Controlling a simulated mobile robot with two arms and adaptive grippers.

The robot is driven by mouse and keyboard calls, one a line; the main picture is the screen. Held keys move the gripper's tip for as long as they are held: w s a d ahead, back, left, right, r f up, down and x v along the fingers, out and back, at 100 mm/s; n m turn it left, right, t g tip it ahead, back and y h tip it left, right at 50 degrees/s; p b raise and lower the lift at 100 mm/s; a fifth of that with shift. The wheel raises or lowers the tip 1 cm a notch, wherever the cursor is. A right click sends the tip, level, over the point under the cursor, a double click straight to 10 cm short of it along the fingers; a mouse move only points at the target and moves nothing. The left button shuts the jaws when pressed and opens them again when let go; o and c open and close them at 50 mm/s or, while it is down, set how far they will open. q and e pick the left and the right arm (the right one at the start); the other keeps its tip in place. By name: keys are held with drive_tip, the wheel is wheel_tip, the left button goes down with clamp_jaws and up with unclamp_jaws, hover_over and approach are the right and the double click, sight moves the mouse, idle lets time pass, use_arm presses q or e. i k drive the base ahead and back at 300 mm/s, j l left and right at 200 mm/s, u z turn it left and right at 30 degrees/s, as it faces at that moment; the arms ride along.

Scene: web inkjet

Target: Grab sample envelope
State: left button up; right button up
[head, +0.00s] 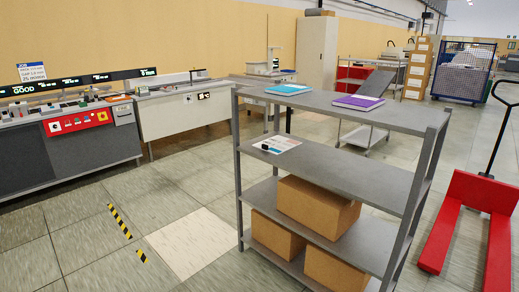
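A grey metal shelf rack (330,104) stands ahead of me, right of centre. On its top shelf lie two flat items, either of which could be an envelope: a blue and white one (288,89) at the left and a purple one (358,102) at the right. On the shelf below lies a white sheet or envelope (278,145) with blue print and a small dark object (266,148) at its left edge. I cannot tell which is the sample envelope. Neither of my grippers is in view.
Cardboard boxes (317,206) fill the lower shelves. A red pallet jack (466,220) stands close at the right. Machine consoles (75,138) line the left wall. The tiled floor (165,215) left of the rack is clear, with yellow-black tape marks (120,221).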

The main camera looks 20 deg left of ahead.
sight(50, 107)
drive_tip(key=i+j+u, duration=0.25)
drive_tip(key=u, duration=0.2)
drive_tip(key=i+u, duration=0.45)
drive_tip(key=i+j+u, duration=0.1)
drive_tip(key=i+u, duration=0.15)
drive_tip(key=u, duration=0.25)
drive_tip(key=i+l+u, duration=0.15)
drive_tip(key=i+u, duration=0.55)
drive_tip(key=i, duration=1.65)
drive_tip(key=i+l, duration=0.1)
drive_tip(key=i, duration=2)
